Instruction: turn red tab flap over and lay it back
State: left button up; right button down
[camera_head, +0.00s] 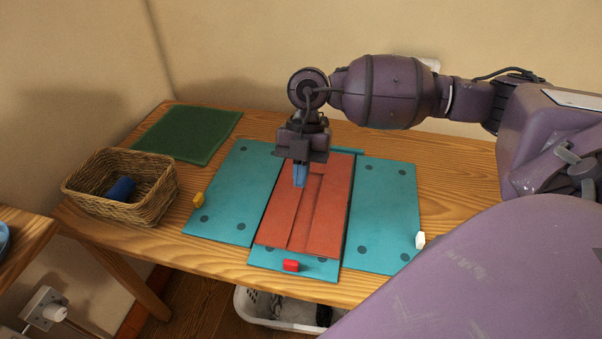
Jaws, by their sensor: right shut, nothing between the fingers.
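The red tab (291,265) sits at the near edge of the middle flap (322,269) of a teal folding board. The flap lies flat, and only its edges show. A folded orange-red cloth (325,215) covers most of it, with long creases. My right gripper (300,183), with blue fingertips, points down over the far left part of the cloth. It is shut and empty. I cannot tell whether its tips touch the cloth. My left gripper is not in view.
The side panels lie flat: left (232,195) with a yellow tab (198,200), right (385,210) with a white tab (420,240). A wicker basket (150,205) holding a blue item (121,189) and a green cloth (188,135) are at left. The table's right side is partly hidden by my arm.

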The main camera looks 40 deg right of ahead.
dwell(1.2)
jog(key=c, duration=0.8)
grip_release()
jog(key=shift+o, duration=0.2)
jog(key=v, duration=1)
jog(key=shift+w+d+r, duration=0.15)
jog(key=shift+r, duration=0.2)
